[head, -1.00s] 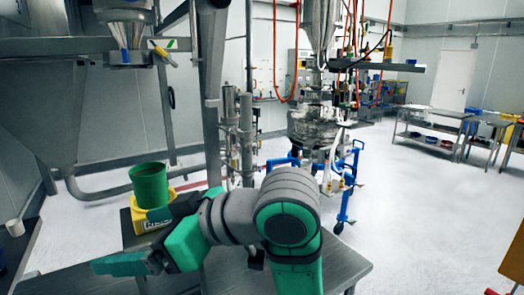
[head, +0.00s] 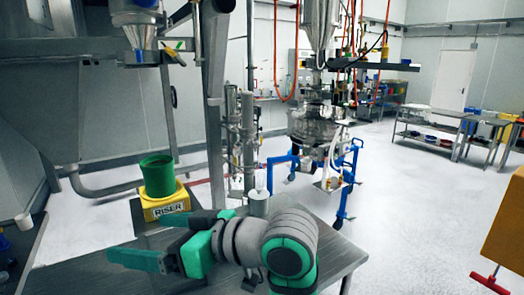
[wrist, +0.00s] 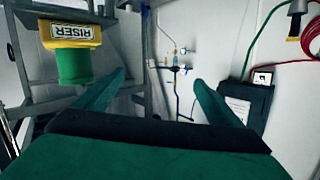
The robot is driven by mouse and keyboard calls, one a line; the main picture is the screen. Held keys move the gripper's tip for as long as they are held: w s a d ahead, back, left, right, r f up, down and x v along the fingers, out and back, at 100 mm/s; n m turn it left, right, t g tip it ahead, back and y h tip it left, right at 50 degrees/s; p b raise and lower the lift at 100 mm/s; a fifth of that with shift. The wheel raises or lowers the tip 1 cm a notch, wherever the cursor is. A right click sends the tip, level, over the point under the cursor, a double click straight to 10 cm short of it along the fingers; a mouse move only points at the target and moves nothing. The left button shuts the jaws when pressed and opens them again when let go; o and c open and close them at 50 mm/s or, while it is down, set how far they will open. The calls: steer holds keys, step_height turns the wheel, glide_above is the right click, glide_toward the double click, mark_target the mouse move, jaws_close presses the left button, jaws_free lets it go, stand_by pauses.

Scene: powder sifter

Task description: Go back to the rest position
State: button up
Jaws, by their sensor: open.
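My gripper (head: 138,238) is teal and dark, and points left above the steel table (head: 335,250). Its two fingers stand apart with nothing between them; the wrist view shows the same open gap (wrist: 160,78). A green container (head: 157,176) stands upright on a yellow block marked RISER (head: 166,205), behind the gripper and apart from it. In the wrist view the green container (wrist: 74,66) and the riser (wrist: 70,33) appear upside down at the upper left, clear of the fingers.
A small metal cylinder (head: 259,203) stands just behind my arm. A steel frame post (head: 214,110) rises behind the table. A wheeled blue stand (head: 345,190) is beyond it. An orange-brown panel (head: 505,225) is at the right edge.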

steer(key=w+d+f+m+t, duration=0.25)
steer(key=f+m+t, duration=0.2)
steer(key=f, duration=0.35)
steer(key=w+d+f+m+t, duration=0.1)
steer(key=w+f+m+t, duration=0.3)
steer(key=f, duration=0.4)
steer(key=s+d+f+m+t+h, duration=0.1)
steer(key=s+d+f+m+h, duration=0.25)
steer(key=f, duration=0.45)
steer(key=s+d+f+m+t+h, duration=0.1)
steer(key=s+d+f+m+h, duration=0.2)
steer(key=f, duration=0.5)
steer(key=s+d+f+m+t+h, duration=0.1)
steer(key=s+d+f+m+h, duration=0.15)
steer(key=d+f+h, duration=0.4)
steer(key=s+d+f+n+h, duration=0.1)
steer(key=s+f+n, duration=0.1)
steer(key=s, duration=1.2)
steer(key=s+d+f+n+h, duration=0.1)
steer(key=s+d+f+n, duration=0.1)
steer(key=s, duration=1.1)
steer(key=shift+s+f+g, duration=0.35)
steer(key=shift+s+f, duration=0.05)
steer(key=shift+f, duration=0.3)
steer(key=shift+d+n, duration=0.15)
steer(key=shift+n, duration=0.1)
